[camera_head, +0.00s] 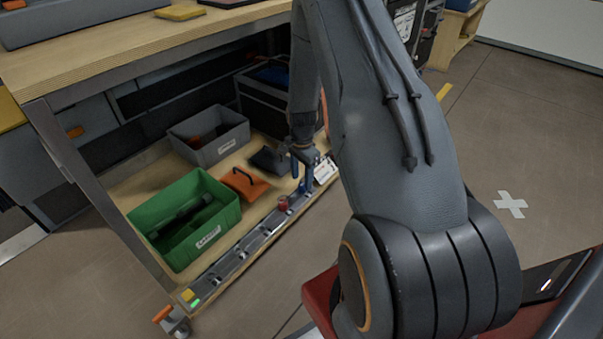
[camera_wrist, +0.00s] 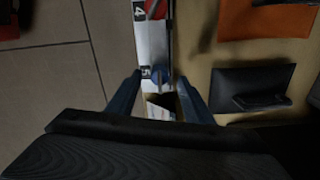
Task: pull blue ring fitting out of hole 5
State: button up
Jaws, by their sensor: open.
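In the head view my gripper (camera_head: 302,172) is low over the far end of the rail (camera_head: 232,258). There the blue fitting is hard to tell apart from my blue fingers. Hole 5 itself is mostly hidden by the fitting.
A red piece (camera_head: 283,203) stands on the rail near label "4". On the shelf are a green crate (camera_head: 165,206), a grey crate (camera_head: 184,145), an orange pouch (camera_head: 245,184) and a dark pouch (camera_wrist: 252,88). The tabletop (camera_head: 130,42) overhangs the shelf. Floor is open in front.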

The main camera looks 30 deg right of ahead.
aim_at(302, 184)
jog(key=shift+f+b, duration=0.6)
jog(key=shift+f, duration=1.35)
jog(key=shift+c, duration=0.4)
grip_shut()
